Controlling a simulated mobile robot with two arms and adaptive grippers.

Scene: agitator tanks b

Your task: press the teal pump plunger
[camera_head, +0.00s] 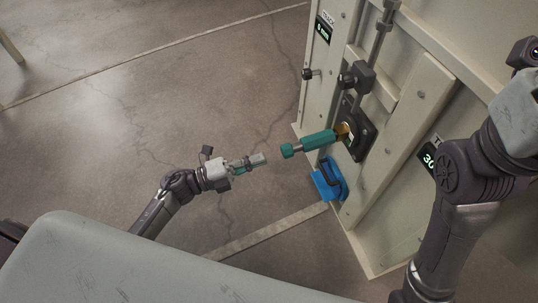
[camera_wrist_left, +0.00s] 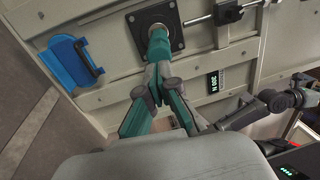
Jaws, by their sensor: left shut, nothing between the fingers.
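The teal pump plunger (camera_head: 318,140) sticks out to the left from a dark square plate with a brass collar on the pale panel. It has a grey neck and a teal knob at its free end. My left gripper (camera_head: 262,159) is shut and empty, to the left of the knob and roughly in line with it, with a small gap in the head view. In the left wrist view the shut fingers (camera_wrist_left: 156,80) overlap the near end of the plunger (camera_wrist_left: 158,44), so contact cannot be told there. My right arm shows at the right; its fingertips are not visible.
A blue bracket-like holder (camera_head: 328,179) is fixed to the panel below the plunger. A metal rod with a dark block (camera_head: 357,78) and a small black knob (camera_head: 308,74) stand above it. Small displays sit on the panel. The floor to the left is clear.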

